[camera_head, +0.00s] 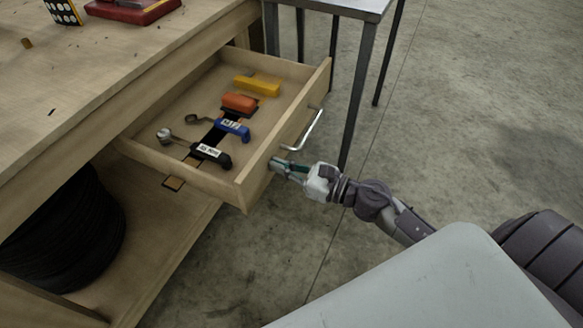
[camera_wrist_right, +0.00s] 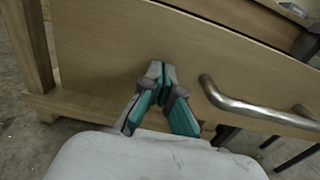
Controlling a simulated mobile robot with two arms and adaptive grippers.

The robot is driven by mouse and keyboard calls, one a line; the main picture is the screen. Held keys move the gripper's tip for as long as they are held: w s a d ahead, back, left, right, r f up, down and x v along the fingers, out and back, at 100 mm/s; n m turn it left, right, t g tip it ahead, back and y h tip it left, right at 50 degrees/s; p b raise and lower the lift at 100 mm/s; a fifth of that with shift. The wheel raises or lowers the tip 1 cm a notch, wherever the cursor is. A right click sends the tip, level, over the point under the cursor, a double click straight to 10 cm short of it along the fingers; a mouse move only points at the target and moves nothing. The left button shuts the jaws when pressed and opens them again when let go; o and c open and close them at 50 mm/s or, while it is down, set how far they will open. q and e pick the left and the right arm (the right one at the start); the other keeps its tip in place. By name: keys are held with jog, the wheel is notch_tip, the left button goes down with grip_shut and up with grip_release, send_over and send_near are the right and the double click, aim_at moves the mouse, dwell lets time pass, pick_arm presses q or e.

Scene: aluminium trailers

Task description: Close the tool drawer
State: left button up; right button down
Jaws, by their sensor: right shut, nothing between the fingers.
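The wooden tool drawer (camera_head: 193,167) stands pulled out from the workbench. It holds a yellow block (camera_head: 257,85), an orange item (camera_head: 239,103), a blue-handled tool (camera_head: 233,128) and a black-handled tool (camera_head: 211,153). The metal drawer handle (camera_head: 303,131) is on its front. My right gripper (camera_head: 277,164) is shut and empty, with its tips at the drawer front beside the handle. In the right wrist view the fingertips (camera_wrist_right: 159,68) point at the wooden front, with the handle (camera_wrist_right: 250,108) to their right. Whether they touch the wood is hard to tell. My left gripper is out of view.
The workbench top (camera_head: 110,60) carries a red item (camera_head: 133,10) at the back. A black coil (camera_head: 62,232) sits on the lower shelf. A metal-legged table (camera_head: 350,8) stands behind the drawer. The concrete floor at right is clear.

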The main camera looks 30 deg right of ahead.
aim_at(175, 127)
jog(key=x, duration=0.9)
jog(key=shift+r+p, duration=0.15)
jog(key=shift+p, duration=0.2)
jog(key=x, duration=0.7)
jog(key=b+x, duration=0.2)
jog(key=x, duration=0.4)
jog(key=shift+w+a, duration=0.25)
jog(key=b+x, duration=0.1)
jog(key=x, duration=0.6)
jog(key=shift+f+b, duration=0.2)
jog(key=shift+b, duration=0.2)
jog(key=shift+w+a, duration=0.2)
jog(key=shift+w, duration=0.1)
jog(key=shift+r, duration=0.3)
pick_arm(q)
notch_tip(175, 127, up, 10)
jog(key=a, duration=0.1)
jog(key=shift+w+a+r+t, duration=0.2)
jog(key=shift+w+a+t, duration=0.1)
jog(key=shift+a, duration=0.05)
pick_arm(e)
jog(key=shift+w+r, duration=0.1)
